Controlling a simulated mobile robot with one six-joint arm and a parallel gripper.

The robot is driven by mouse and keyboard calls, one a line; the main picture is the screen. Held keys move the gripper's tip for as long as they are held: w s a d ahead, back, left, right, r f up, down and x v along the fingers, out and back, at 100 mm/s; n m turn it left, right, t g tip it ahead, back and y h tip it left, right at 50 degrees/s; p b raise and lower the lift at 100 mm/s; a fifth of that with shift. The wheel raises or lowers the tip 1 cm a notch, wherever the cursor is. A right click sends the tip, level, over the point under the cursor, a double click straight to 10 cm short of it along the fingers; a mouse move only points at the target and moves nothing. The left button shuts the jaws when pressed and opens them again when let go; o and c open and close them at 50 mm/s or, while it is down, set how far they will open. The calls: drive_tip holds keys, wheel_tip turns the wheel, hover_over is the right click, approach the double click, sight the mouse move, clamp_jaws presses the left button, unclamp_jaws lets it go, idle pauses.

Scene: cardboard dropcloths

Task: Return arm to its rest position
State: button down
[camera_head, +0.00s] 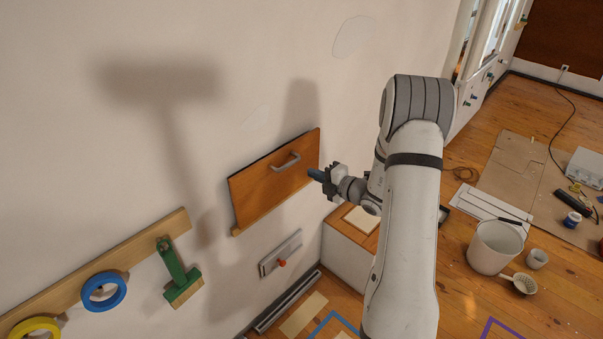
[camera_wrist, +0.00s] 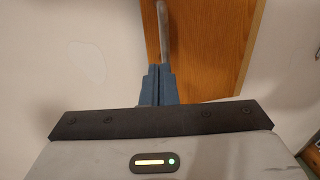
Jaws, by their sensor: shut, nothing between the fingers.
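My gripper (camera_head: 316,174) is near the wooden drawer front (camera_head: 262,185) on the wall, just right of its metal handle (camera_head: 286,162). In the wrist view the fingers of my gripper (camera_wrist: 158,70) are together with nothing between them. The handle (camera_wrist: 163,30) shows just beyond the fingertips, with the wooden front (camera_wrist: 205,50) behind it. I cannot tell whether the fingertips touch the handle. My arm is raised and bent, its forearm reaching left toward the wall.
A wall rail (camera_head: 140,240) carries a blue tape roll (camera_head: 104,291), a yellow tape roll (camera_head: 35,330) and a green brush (camera_head: 178,270). A white bucket (camera_head: 494,247) stands on the floor at right.

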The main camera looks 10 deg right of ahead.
drive_tip(key=v, duration=0.6)
drive_tip(key=s+a+r+n+g+y, duration=0.1)
drive_tip(key=s+a+r+n+g, duration=0.35)
drive_tip(key=s+a+n, duration=0.5)
drive_tip(key=s+a+r+n+g+y, duration=0.1)
drive_tip(key=s+a+r+n+g, duration=0.45)
drive_tip(key=n, duration=0.75)
drive_tip(key=s+d+r+n+h, duration=0.1)
drive_tip(key=s+n+h, duration=0.4)
drive_tip(key=n, duration=0.7)
drive_tip(key=s+d+r+n+h, duration=0.2)
drive_tip(key=s+n+h, duration=0.3)
drive_tip(key=s+n, duration=0.4)
drive_tip(key=shift+s+d+r+n+h+b, duration=0.2)
drive_tip(key=shift+d+r+n+h+b, duration=0.25)
drive_tip(key=shift+n, duration=1.5)
drive_tip(key=shift+d+f, duration=0.1)
